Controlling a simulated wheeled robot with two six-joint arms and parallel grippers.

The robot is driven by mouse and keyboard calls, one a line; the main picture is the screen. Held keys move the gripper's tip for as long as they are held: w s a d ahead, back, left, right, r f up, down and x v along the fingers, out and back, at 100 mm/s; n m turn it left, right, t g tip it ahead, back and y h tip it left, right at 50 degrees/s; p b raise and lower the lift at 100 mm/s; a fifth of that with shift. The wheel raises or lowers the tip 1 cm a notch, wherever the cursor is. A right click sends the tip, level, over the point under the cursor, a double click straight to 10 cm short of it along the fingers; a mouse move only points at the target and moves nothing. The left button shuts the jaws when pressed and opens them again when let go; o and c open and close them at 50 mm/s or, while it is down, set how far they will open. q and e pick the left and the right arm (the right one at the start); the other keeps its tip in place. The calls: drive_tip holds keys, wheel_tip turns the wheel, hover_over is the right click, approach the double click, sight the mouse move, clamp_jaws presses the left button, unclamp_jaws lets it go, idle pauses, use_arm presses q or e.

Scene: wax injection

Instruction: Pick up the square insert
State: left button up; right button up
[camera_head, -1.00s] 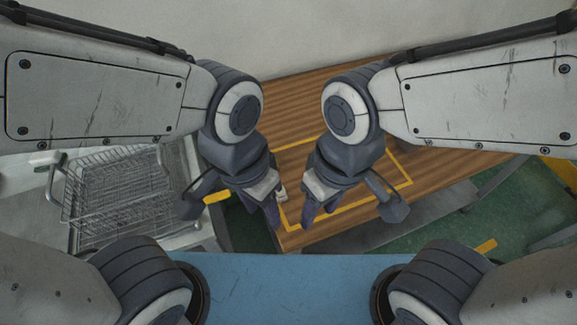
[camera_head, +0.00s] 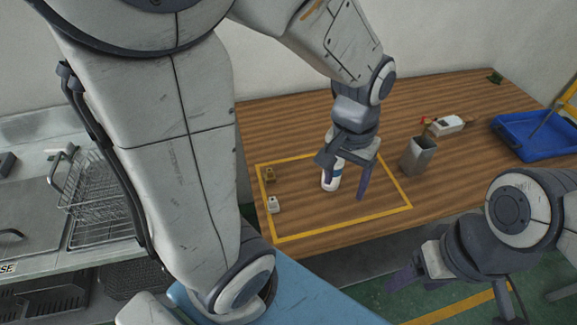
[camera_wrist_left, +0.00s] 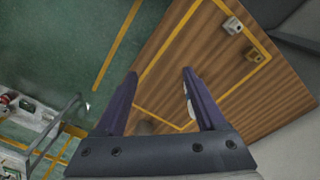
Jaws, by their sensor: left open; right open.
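Two small blocks lie inside the yellow-taped rectangle at its left side: a light grey block (camera_head: 273,204) and a tan block (camera_head: 270,174). I cannot tell which is the square insert. The left wrist view also shows the grey block (camera_wrist_left: 232,25) and tan block (camera_wrist_left: 253,55) at upper right. My left gripper (camera_head: 347,180) is open, fingers pointing down, over the taped area to the right of both blocks; it is empty in the left wrist view (camera_wrist_left: 160,74). My right gripper (camera_head: 450,285) is open at lower right, off the table's front edge, away from both blocks.
A white bottle (camera_head: 329,182) stands within the tape, partly behind my left gripper. A grey metal container (camera_head: 418,156), a white handheld device (camera_head: 446,125) and a blue tray (camera_head: 535,145) are further right on the wooden table (camera_head: 290,125). A wire basket (camera_head: 98,190) is at left.

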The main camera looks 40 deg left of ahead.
use_arm(q)
drive_tip(key=w+a+f+n+b, duration=0.1)
drive_tip(key=w+a+f+n, duration=0.15)
drive_tip(key=a, duration=0.25)
drive_tip(key=w+a+f+n+b, duration=0.1)
drive_tip(key=w+a+f+n, duration=0.15)
drive_tip(key=a, duration=0.25)
drive_tip(key=n, duration=0.5)
approach(269, 170)
drive_tip(key=d, duration=0.2)
drive_tip(key=shift+y, duration=0.3)
drive_tip(key=f, duration=0.5)
drive_tip(key=shift+w+a+f+b, duration=0.15)
drive_tip(key=shift+w+a+b, duration=0.05)
drive_tip(key=shift+b, duration=0.2)
drive_tip(key=f, duration=0.2)
drive_tip(key=a+f, duration=0.1)
drive_tip(key=f, duration=0.1)
drive_tip(key=shift+f+p, duration=0.3)
drive_tip(key=shift+f, duration=0.65)
clamp_jaws()
use_arm(e)
wheel_tip(269, 170, down, 3)
drive_tip(key=shift+f, duration=0.1)
